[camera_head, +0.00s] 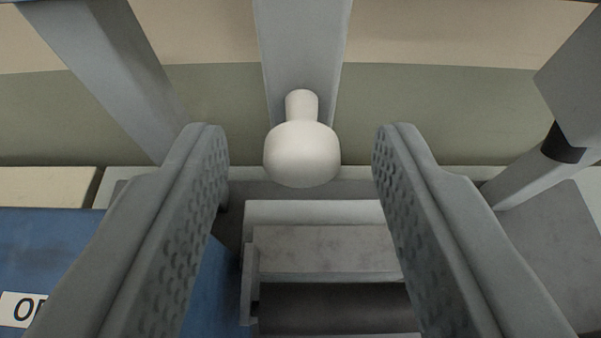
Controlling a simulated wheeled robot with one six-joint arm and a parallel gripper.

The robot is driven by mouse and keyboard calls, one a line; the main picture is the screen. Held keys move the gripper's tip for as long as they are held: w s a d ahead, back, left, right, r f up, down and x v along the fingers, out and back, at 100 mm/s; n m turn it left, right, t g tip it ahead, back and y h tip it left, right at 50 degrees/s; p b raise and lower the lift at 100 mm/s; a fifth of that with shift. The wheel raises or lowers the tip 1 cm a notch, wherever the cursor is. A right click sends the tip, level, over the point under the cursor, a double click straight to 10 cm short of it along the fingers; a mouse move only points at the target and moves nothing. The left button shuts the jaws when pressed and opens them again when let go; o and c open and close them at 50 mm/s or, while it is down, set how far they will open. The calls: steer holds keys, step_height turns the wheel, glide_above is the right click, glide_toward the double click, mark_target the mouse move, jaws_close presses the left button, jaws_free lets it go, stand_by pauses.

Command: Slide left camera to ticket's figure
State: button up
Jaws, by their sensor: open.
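My gripper (301,150) is open, with one textured finger at each side of the picture. Between the fingertips, and touching neither in the picture, is a white rounded knob (302,155) on a short white stem. Behind the knob stands a grey upright post (300,45). I cannot tell whether the knob belongs to the left camera. No camera body, scale or ticket can be made out in this view.
A grey slanted beam (105,70) is at the upper left. A grey part with a black band (565,143) is at the right. Below the knob is a grey stepped block (325,250). A blue panel (45,250) with a partly cut-off white label (20,309) is at the lower left.

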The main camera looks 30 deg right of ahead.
steer(key=v, duration=1.7)
steer(key=shift+s+a, duration=0.15)
steer(key=shift+a, duration=0.05)
steer(key=s+d+f+n+t+y, duration=0.2)
steer(key=s+f, duration=0.1)
steer(key=s, duration=0.6)
steer(key=s+d+f+n+t+y, duration=0.2)
steer(key=s+d+f+y, duration=0.1)
steer(key=s, duration=0.7)
steer(key=s+d+f+n+t+y, duration=0.2)
steer(key=s+f, duration=0.1)
steer(key=s, duration=0.6)
steer(key=shift+s+d+f+n, duration=0.15)
steer(key=shift+s+d+n, duration=0.15)
steer(key=shift+s+n, duration=0.1)
